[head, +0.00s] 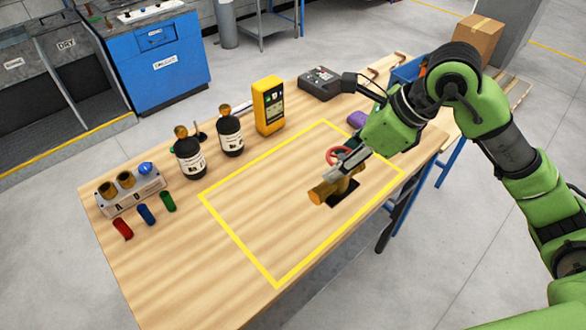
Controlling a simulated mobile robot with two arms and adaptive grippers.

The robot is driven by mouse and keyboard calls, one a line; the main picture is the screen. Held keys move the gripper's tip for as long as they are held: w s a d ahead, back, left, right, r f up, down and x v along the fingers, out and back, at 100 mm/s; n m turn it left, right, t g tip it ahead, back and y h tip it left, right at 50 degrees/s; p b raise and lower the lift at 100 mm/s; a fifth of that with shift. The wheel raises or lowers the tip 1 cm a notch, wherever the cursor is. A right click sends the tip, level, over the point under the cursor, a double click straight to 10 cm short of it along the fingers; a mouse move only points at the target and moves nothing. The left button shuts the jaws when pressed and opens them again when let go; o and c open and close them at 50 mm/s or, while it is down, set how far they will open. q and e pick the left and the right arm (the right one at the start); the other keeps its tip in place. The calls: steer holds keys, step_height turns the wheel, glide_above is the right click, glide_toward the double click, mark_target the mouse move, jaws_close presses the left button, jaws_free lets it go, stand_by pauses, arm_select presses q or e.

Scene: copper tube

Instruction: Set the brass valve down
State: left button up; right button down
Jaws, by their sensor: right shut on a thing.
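The brass valve (322,193) has a golden body and a red handwheel (338,154). It is at the right part of the yellow-outlined rectangle (238,243) on the wooden table (150,262). My right gripper (347,169) reaches in from the upper right and is shut on the valve, covering part of it. A dark patch shows right under the valve; I cannot tell whether the valve touches the table. My left gripper is not in view.
Two dark bottles (190,158) (230,135) and a yellow meter (268,106) stand behind the rectangle. A labelled block (130,190) and red, blue and green small cylinders (146,215) are at the left. The rectangle's left and middle are clear.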

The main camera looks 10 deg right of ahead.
steer(key=w+a+f+p, duration=0.2)
steer(key=w+f, duration=0.1)
steer(key=f, duration=0.1)
steer(key=w+a+f+p, duration=0.2)
steer(key=w+f, duration=0.1)
steer(key=w, duration=0.1)
steer(key=w+a+f+p, duration=0.2)
steer(key=w+a+f, duration=0.1)
steer(key=f, duration=0.1)
steer(key=shift+w+f, duration=0.15)
steer(key=shift+f, duration=0.15)
steer(key=shift+d+f, duration=0.1)
steer(key=shift+f, duration=0.2)
steer(key=c, duration=1.2)
jaws_free()
steer(key=shift+c, duration=0.2)
